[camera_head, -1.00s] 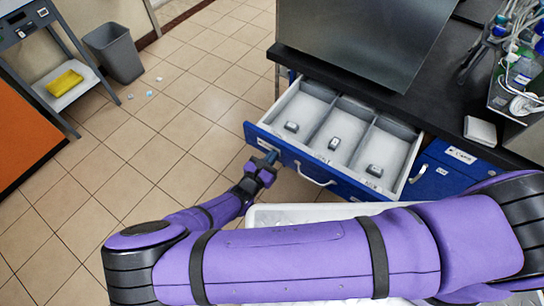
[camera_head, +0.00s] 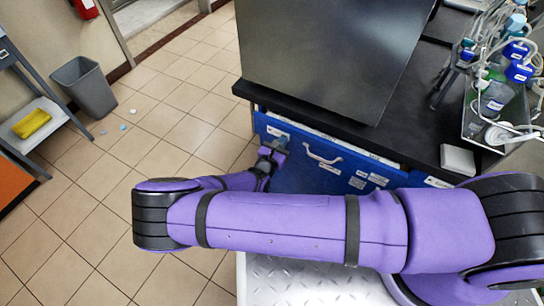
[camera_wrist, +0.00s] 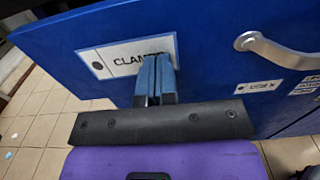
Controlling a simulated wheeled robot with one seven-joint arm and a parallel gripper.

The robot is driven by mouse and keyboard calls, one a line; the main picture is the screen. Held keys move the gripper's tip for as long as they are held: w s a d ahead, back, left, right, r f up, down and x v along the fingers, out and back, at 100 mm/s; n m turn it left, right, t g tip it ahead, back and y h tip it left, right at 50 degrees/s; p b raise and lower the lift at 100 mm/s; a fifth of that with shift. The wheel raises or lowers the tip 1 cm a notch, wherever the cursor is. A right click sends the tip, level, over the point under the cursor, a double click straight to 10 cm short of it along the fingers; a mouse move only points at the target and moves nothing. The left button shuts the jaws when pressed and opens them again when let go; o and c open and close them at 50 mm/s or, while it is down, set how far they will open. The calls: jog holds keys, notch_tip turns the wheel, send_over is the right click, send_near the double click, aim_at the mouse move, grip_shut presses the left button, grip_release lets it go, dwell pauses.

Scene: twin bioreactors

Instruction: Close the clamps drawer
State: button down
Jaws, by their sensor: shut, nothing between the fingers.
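The clamps drawer (camera_head: 345,165) has a blue front and is almost fully in under the black worktop; a thin pale strip of its inside shows along its top edge. Its metal handle (camera_head: 322,157) also shows in the wrist view (camera_wrist: 280,52). The label reading "CLAMPS" (camera_wrist: 110,58) is partly covered by my fingers. My gripper (camera_wrist: 156,62) is shut and empty, its fingertips at the drawer front over the label, left of the handle; they seem to touch it. The head view shows my gripper (camera_head: 275,146) at the drawer's left end.
A dark panel (camera_head: 330,55) stands on the black worktop (camera_head: 415,145). Bottles and tubing in a clear container (camera_head: 500,110) stand at the right. A grey bin (camera_head: 84,88) and a shelf with a yellow item (camera_head: 32,123) are at the left.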

jog(key=x, duration=0.6)
jog(key=shift+w+d+r, duration=0.1)
jog(key=shift+w+d, duration=0.05)
jog(key=shift+w, duration=0.1)
jog(key=shift+d, duration=0.1)
